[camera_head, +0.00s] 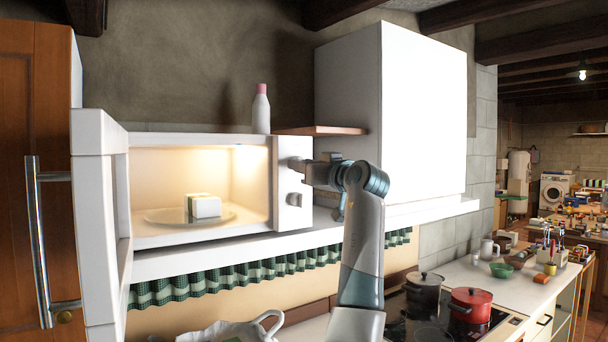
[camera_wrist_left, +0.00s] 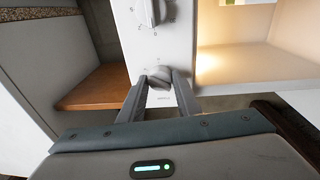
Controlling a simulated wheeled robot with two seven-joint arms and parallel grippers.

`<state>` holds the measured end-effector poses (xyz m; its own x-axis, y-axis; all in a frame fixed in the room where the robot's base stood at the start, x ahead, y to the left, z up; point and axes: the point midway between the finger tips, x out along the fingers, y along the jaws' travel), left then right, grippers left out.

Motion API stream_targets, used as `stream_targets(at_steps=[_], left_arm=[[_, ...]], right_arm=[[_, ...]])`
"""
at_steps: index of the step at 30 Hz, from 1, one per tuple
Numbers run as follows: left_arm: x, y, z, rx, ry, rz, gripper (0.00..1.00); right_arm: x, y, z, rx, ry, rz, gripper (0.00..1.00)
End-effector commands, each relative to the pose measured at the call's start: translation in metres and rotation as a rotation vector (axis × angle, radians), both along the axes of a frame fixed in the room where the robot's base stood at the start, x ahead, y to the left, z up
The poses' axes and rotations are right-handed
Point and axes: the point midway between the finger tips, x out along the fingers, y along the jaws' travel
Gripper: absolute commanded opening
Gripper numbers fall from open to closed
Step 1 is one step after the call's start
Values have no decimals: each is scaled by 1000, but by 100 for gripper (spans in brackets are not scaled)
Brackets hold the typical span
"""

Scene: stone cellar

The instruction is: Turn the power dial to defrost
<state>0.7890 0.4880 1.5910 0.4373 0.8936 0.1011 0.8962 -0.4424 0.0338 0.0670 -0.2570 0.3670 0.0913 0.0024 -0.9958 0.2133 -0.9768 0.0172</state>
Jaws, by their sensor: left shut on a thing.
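The white microwave (camera_head: 200,138) stands on a shelf with its door (camera_head: 100,150) swung open to the left and its inside lit. Its control panel (camera_head: 289,222) has two dials, one above the other. My left gripper (camera_head: 298,166) is at the upper dial; the lower dial (camera_head: 294,200) is free. The left wrist view sees the panel upside down: my fingers (camera_wrist_left: 160,88) are shut on the upper dial (camera_wrist_left: 158,73), and the lower dial (camera_wrist_left: 150,10) shows at the top. Marks around the held dial are too small to read. My right gripper is not in view.
A white and green block (camera_head: 205,207) sits on the glass plate (camera_head: 160,216) inside the microwave. A pink-capped bottle (camera_head: 261,110) stands on top. A wooden shelf (camera_head: 325,131) and white cupboard (camera_head: 420,110) are close to the right. A red pot (camera_head: 471,304) stands on the hob below.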

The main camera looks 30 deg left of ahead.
Motion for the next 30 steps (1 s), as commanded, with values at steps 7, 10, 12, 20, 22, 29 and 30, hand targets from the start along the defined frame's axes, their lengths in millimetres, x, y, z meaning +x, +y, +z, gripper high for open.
stream_targets(at_steps=[7, 10, 12, 20, 22, 29, 30], left_arm=[[1, -1, -4, -91, -213, -1, 8], [2, -1, -3, -127, -299, 0, 8], [2, -1, -3, -152, -361, -1, 8], [3, -1, -3, -247, -589, 1, 8], [3, -1, -3, -271, -649, 0, 8], [4, -1, -3, -346, -826, 2, 8], [4, -1, -3, -357, -852, 2, 8]], right_arm=[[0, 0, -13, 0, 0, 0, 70], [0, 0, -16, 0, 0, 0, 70], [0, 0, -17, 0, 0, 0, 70], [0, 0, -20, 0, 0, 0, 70], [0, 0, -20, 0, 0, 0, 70], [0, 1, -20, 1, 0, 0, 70], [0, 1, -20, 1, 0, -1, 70]])
